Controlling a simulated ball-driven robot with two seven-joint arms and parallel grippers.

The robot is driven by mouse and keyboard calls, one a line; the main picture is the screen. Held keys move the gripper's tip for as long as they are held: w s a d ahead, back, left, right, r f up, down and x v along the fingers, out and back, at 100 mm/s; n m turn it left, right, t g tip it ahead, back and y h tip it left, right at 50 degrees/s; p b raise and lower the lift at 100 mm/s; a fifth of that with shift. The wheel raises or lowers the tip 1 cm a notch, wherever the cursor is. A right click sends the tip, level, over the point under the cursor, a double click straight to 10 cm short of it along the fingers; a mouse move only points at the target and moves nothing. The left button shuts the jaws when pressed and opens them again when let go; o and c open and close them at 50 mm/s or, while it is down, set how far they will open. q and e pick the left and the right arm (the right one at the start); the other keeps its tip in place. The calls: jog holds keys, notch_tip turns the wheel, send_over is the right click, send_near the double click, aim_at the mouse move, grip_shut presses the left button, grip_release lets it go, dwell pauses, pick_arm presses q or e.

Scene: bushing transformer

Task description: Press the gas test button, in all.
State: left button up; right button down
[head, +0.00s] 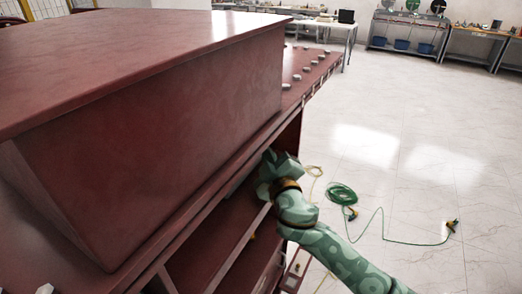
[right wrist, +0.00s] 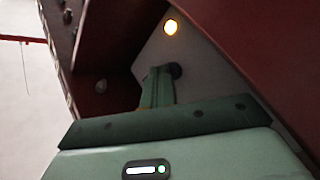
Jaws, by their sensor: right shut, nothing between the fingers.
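In the right wrist view my right gripper (right wrist: 159,74) is shut and empty, its green fingers pointing at a grey panel. A dark round button-like part (right wrist: 175,70) sits on the panel right beside the fingertips. I cannot tell whether they touch it, and no label shows that it is the gas test button. In the head view my right arm reaches under the dark red flange, and the fingertips and panel are hidden there. My left gripper is not in view.
The large dark red transformer tank (head: 160,130) fills the left of the head view. Its flange with bolts (head: 310,68) overhangs my right arm. A green coiled cable (head: 342,194) lies on the pale floor, which is otherwise open to the right.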

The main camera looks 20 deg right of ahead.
jog(key=shift+s+f, duration=0.1)
jog(key=shift+f, duration=0.35)
jog(key=shift+s+d+f, duration=0.3)
jog(key=shift+s+d, duration=0.45)
jog(key=shift+d, duration=0.25)
jog(key=shift+s+d+r, duration=0.25)
jog(key=shift+s+d, duration=0.05)
jog(key=shift+s, duration=0.1)
jog(key=shift+s+d+r, duration=0.1)
jog(key=shift+s+d, duration=1.1)
jog(key=shift+s, duration=0.1)
